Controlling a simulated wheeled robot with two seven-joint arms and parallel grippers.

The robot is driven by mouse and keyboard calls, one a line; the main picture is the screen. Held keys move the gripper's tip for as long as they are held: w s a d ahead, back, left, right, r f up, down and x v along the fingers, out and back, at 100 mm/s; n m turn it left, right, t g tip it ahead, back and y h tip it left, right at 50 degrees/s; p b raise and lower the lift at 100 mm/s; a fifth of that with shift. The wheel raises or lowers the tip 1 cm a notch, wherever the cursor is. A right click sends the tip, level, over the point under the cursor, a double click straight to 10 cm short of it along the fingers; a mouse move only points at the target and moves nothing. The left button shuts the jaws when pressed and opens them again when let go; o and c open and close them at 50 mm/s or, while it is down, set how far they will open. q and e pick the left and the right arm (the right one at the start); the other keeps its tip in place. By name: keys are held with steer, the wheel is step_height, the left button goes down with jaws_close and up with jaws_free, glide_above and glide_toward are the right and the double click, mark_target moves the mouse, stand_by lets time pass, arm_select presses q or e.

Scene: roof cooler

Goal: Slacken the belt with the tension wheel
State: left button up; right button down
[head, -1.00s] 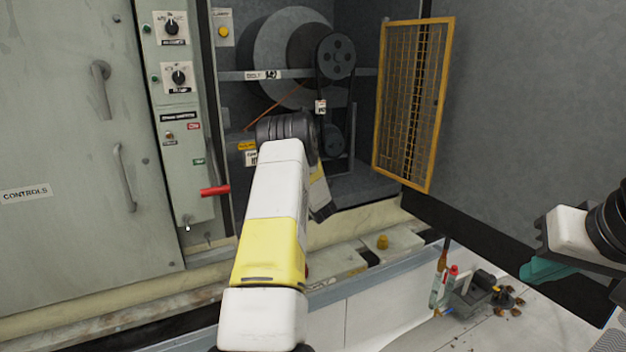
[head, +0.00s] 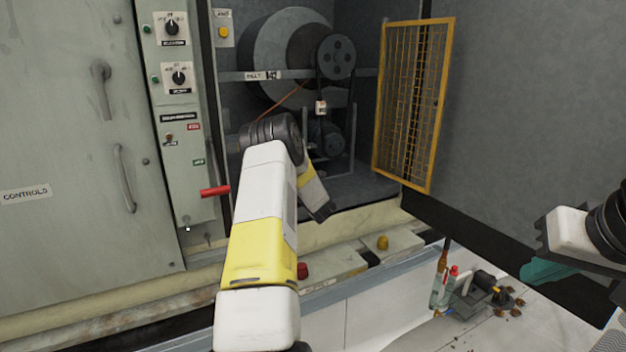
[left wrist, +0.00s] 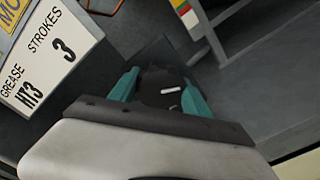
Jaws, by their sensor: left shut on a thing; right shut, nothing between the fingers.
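The dark belt (head: 319,88) runs from the upper pulley (head: 336,57) down to a lower pulley (head: 331,139) inside the open cabinet, with a small white tag on it. My left arm reaches into the cabinet, and its gripper is hidden in the head view. In the left wrist view my left gripper (left wrist: 160,92) has its teal fingers closed on both sides of a dark part (left wrist: 160,88) with a small white mark. It may be the tension wheel; its full shape is hidden. My right gripper (head: 537,271) is shut and empty at the right, outside the cabinet.
A yellow mesh guard (head: 412,105) stands open right of the cabinet. A control panel (head: 180,120) with a red lever (head: 215,191) is at the left. A grease label (left wrist: 50,58) is close to my left gripper. Tools and small parts (head: 475,295) lie on the floor below.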

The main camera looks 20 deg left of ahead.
arm_select(q)
steer(key=shift+f, duration=0.1)
steer(key=o, duration=1.4)
steer(key=shift+c, duration=0.2)
steer(key=shift+d, duration=0.1)
steer(key=v, duration=0.7)
steer(key=shift+s+d, duration=0.25)
steer(key=shift+s, duration=0.05)
